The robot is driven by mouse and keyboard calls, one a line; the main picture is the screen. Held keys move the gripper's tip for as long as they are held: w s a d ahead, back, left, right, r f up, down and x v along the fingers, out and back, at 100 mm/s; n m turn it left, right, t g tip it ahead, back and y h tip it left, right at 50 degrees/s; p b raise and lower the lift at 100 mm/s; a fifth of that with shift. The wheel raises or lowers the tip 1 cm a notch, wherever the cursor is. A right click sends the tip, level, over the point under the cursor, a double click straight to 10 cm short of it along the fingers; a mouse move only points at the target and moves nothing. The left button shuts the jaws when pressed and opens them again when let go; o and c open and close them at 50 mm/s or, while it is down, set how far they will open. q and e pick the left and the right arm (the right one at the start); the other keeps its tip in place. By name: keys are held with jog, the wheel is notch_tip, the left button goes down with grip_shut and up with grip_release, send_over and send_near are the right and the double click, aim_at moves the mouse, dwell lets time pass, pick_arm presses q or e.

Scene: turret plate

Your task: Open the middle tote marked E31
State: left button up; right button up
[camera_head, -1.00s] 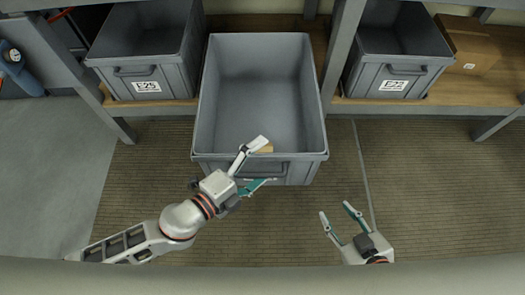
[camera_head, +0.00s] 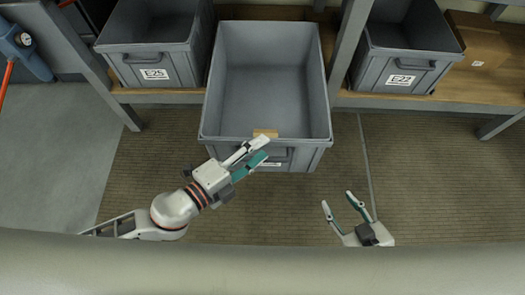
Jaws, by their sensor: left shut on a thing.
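The grey middle tote (camera_head: 268,90) juts out from the shelf between two other totes, its open top facing me. Its label is mostly hidden behind my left gripper, so the marking cannot be read. A small tan piece (camera_head: 265,133) shows at the inside of its front wall. My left gripper (camera_head: 262,150) is at the tote's front rim and handle, left of the middle, and is shut on the tote's front; the exact contact is hard to see. My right gripper (camera_head: 337,202) is open and empty, in front and to the right, apart from the tote.
The tote marked E25 (camera_head: 154,71) stands at the left and the tote marked E22 (camera_head: 400,76) at the right, on wooden shelf boards. A cardboard box (camera_head: 480,48) is at far right. The brown floor in front is clear.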

pick_arm(q)
jog(key=f+b+v, duration=0.1)
jog(key=v, duration=0.5)
jog(key=shift+s+a+f+b, duration=0.15)
jog(key=shift+s+f+b, duration=0.25)
jog(key=shift+s, duration=0.1)
pick_arm(e)
jog(key=shift+s+f, duration=0.25)
jog(key=shift+f, duration=0.25)
jog(key=shift+s+f, duration=0.25)
jog(key=shift+f, duration=0.2)
